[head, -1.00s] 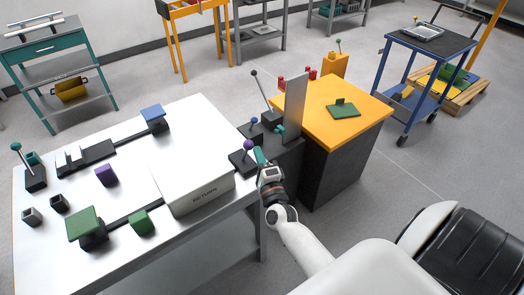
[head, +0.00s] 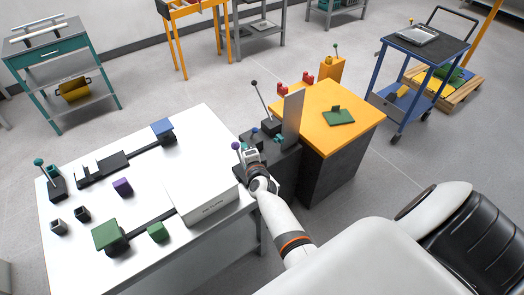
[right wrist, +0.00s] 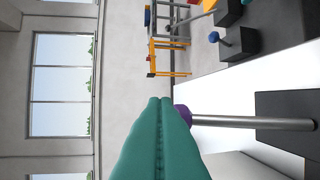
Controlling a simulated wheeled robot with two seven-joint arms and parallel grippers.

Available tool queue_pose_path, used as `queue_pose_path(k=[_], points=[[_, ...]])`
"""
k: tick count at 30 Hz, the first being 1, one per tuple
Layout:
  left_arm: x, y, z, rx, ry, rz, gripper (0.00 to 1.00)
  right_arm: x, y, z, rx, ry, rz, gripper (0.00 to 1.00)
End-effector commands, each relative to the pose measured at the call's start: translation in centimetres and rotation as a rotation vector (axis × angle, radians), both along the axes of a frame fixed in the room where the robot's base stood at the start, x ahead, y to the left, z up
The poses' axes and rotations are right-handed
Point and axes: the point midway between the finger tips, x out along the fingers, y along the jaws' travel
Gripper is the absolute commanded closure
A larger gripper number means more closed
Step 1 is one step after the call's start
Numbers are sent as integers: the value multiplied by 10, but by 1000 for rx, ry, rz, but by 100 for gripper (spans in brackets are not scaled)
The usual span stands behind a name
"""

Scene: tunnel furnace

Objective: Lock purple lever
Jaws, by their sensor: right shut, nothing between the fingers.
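The purple lever's knob (head: 236,146) shows in the head view at the back right corner of the white table, and my gripper covers most of its shaft and base. In the right wrist view, the purple knob (right wrist: 183,114) is partly behind my fingers, and its metal shaft (right wrist: 250,122) runs to a dark base (right wrist: 285,105). My right gripper (head: 246,151) is beside the lever, just right of the knob. Its teal fingers (right wrist: 158,100) are shut and empty; whether they touch the knob I cannot tell. My left gripper is out of view.
Close behind stand a blue-knobbed lever (head: 255,131), a tall black-knobbed lever (head: 262,100) and an upright grey panel (head: 292,118). A white box (head: 203,197) sits to the left on the table. An orange-topped cabinet (head: 345,104) stands to the right.

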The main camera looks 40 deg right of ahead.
Motion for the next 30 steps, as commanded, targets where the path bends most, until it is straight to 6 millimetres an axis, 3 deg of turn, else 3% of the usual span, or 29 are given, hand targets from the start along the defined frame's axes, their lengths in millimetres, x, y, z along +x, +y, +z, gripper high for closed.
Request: queue_pose_path(k=[12, 30], points=[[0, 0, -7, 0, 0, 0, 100, 17, 0, -2, 0, 0, 0, 100], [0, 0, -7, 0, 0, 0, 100, 18, 0, -2, 0, 0, -1, 100]])
